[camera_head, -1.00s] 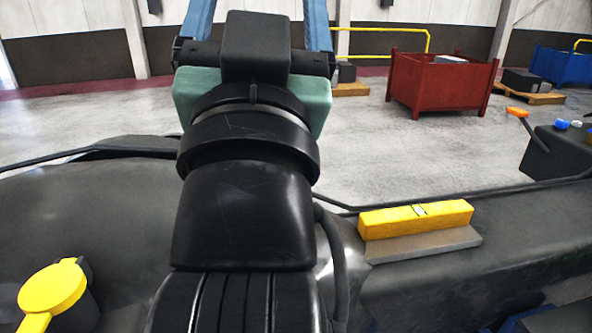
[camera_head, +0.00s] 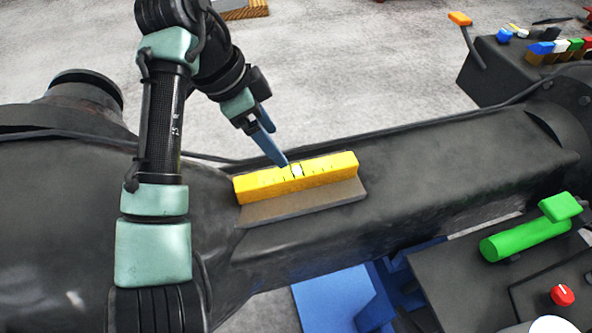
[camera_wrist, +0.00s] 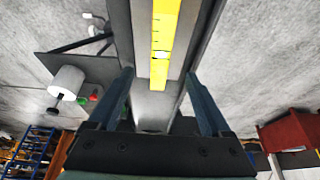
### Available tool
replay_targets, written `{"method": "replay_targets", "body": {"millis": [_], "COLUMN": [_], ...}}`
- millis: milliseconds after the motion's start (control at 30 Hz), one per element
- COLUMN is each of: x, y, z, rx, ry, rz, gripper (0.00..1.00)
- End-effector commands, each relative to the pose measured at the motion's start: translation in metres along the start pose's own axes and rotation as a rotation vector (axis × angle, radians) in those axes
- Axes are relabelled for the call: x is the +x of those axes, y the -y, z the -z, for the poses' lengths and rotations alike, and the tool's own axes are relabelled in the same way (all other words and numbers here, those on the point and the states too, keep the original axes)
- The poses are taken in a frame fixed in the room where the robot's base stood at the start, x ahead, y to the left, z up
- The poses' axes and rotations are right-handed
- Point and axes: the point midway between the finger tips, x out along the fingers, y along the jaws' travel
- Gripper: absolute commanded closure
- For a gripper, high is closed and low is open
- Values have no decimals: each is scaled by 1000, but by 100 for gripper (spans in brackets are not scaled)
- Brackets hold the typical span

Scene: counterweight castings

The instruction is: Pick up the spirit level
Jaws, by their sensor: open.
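The yellow spirit level (camera_head: 322,169) lies on a flat grey plate (camera_head: 305,203) on top of a long dark casting. A pale vial shows near its middle. In the wrist view the level (camera_wrist: 163,36) runs down from the top edge, its near end between the lines of the two fingers. My gripper (camera_head: 281,160) is at the level's far side, with its blue fingertips close to the middle of the level. In the wrist view my gripper (camera_wrist: 159,82) is open, with nothing held between its fingers. Whether a fingertip touches the level I cannot tell.
The dark casting (camera_head: 450,150) extends to the right. A green handle (camera_head: 525,238) and a red knob (camera_head: 562,295) are at the lower right. A dark box with an orange-tipped lever (camera_head: 461,19) stands at the upper right. Blue panels (camera_head: 335,297) lie below the casting.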

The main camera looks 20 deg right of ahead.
Motion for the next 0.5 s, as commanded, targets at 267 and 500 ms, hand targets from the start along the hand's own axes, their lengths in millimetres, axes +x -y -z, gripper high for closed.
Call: {"method": "replay_targets", "body": {"millis": [267,500], "x": [56,71], "y": [0,0], "z": [1,0], "rx": [0,-1], "ry": [-4,-2], "rz": [-2,1], "gripper": [18,18]}}
